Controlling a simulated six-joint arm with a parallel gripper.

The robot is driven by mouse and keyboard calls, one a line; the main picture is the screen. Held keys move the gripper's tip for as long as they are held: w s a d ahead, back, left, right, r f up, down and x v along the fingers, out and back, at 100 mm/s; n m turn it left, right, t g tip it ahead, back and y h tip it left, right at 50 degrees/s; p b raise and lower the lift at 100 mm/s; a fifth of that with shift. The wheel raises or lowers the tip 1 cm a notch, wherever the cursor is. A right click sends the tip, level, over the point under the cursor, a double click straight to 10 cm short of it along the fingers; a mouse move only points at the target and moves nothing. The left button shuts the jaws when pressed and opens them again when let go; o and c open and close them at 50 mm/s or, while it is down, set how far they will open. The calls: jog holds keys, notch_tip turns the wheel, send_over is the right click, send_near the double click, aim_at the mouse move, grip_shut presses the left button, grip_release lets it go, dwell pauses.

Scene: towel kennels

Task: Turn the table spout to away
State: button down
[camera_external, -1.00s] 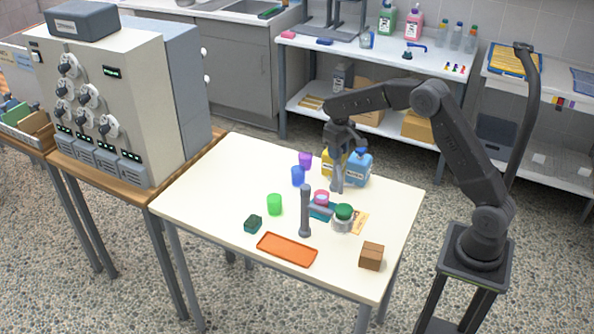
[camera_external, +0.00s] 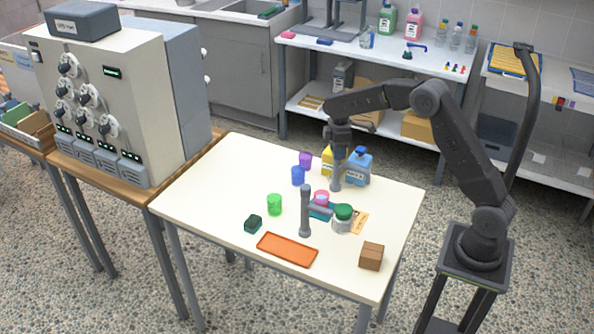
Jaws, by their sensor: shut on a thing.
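The white table (camera_external: 215,190) stands in front of my arm. My gripper (camera_external: 336,184) points down over its back right part, shut, at a slim grey upright piece. I take this piece as the table spout, but its edges blend with my dark fingers, and which way it points cannot be told. A second grey post (camera_external: 305,205) stands apart, nearer the front, with a short side piece.
Beside my gripper are a blue bottle (camera_external: 358,168) and a yellow container (camera_external: 328,160). Purple (camera_external: 305,160), blue (camera_external: 298,176) and green (camera_external: 274,205) cups, a green-lidded jar (camera_external: 342,221), an orange tray (camera_external: 287,250) and a brown box (camera_external: 371,256) stand around. The table's left side is clear.

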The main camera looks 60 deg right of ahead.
jog(key=shift+n, duration=0.9)
jog(key=c, duration=0.8)
grip_release()
notch_tip(320, 180, up, 14)
jog(key=shift+f, duration=0.1)
